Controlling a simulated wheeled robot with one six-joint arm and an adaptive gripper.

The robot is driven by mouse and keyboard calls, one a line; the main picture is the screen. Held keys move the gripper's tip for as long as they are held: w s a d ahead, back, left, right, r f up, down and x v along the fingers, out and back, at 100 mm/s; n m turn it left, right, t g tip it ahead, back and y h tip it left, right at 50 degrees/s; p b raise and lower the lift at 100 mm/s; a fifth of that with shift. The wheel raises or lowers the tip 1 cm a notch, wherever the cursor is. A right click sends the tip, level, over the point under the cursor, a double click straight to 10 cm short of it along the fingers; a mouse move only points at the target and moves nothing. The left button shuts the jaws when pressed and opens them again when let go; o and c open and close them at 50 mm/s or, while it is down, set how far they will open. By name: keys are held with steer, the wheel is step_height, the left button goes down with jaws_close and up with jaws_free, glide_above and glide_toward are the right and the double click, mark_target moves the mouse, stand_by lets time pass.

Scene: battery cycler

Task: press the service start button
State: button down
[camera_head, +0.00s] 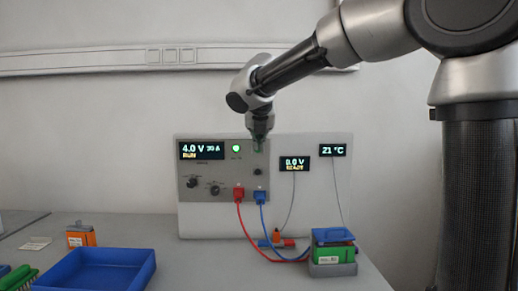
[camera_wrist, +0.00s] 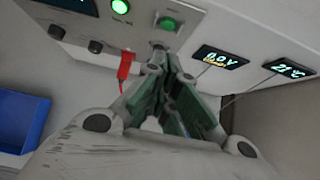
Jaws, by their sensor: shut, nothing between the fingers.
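A grey control panel (camera_head: 225,170) is set in the front of a pale cabinet. In the wrist view a round green button (camera_wrist: 168,23) in a dark surround sits on this panel, just beyond my fingertips. No label on it can be read. My gripper (camera_head: 258,146) is shut and empty in front of the panel's upper right, largely covering that spot in the head view. In the wrist view my gripper (camera_wrist: 165,62) has its fingers together, pointing toward the panel. I cannot tell whether they touch it. A green lamp (camera_head: 236,148) is lit left of my gripper.
The panel display (camera_head: 201,150) reads 4.0 V and RUN. Red (camera_head: 239,193) and blue (camera_head: 260,196) plugs with cables sit below my gripper. A green battery with a blue top (camera_head: 333,248) stands at right, a blue tray (camera_head: 100,272) at left.

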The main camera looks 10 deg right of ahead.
steer(key=shift+v, duration=2)
steer(key=s+d+f+m+g, duration=0.35)
steer(key=s+f+m, duration=0.6)
steer(key=m, duration=0.65)
steer(key=s+d+f+m, duration=0.3)
steer(key=s+d+m, duration=0.1)
steer(key=s+m, duration=0.2)
steer(key=s+d+f+m+y, duration=0.1)
steer(key=s+d+f+m, duration=0.2)
steer(key=s, duration=0.6)
steer(key=s+d+f+m, duration=0.3)
steer(key=s+d+m, duration=0.4)
steer(key=s+m, duration=0.1)
steer(key=shift+d+f+m+g+y, duration=0.25)
steer(key=shift+f+m+g+y, duration=0.15)
steer(key=shift+g, duration=0.05)
